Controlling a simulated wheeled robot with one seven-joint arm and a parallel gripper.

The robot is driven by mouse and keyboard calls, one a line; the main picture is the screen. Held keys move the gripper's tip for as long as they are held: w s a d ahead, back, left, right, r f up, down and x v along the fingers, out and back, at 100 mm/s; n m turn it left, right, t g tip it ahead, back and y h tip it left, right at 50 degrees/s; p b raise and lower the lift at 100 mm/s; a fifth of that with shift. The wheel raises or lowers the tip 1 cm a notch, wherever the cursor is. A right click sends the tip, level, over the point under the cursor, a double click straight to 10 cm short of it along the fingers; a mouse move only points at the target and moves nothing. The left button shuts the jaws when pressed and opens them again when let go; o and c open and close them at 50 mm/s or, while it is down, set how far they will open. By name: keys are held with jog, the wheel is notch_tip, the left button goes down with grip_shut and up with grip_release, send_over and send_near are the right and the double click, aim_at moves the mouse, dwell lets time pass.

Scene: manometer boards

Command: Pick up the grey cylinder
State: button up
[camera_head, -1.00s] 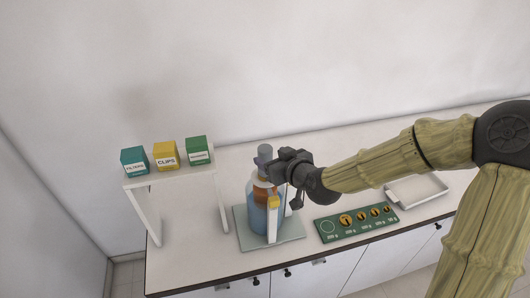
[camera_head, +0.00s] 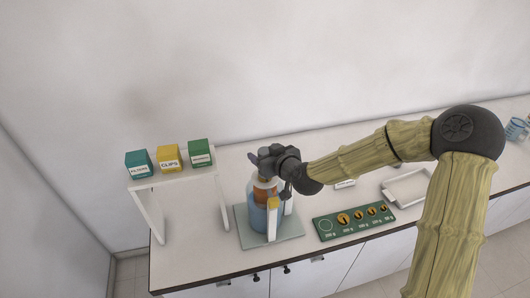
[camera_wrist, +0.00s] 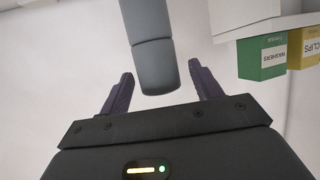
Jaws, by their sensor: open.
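The grey cylinder (camera_wrist: 152,50) shows in the wrist view, running from the top edge down between my fingers, with its darker grey end near the gripper body. My gripper (camera_wrist: 161,72) is open, one finger on each side of it, with gaps visible. In the head view my gripper (camera_head: 267,165) is at the top of a blue and orange bottle (camera_head: 260,218). Only a small grey tip of the cylinder (camera_head: 263,151) shows there; my gripper hides most of it.
The bottle stands on a pale plate (camera_head: 288,234) between upright posts. A white shelf (camera_head: 172,178) to the left carries three labelled boxes. A green weight board (camera_head: 353,222) and a white tray (camera_head: 408,187) lie to the right. Bare counter separates shelf and plate.

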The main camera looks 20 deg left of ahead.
jog(key=shift+w+a+f, duration=0.15)
jog(key=shift+w+a, duration=0.1)
jog(key=shift+c, duration=0.4)
jog(key=c, duration=1)
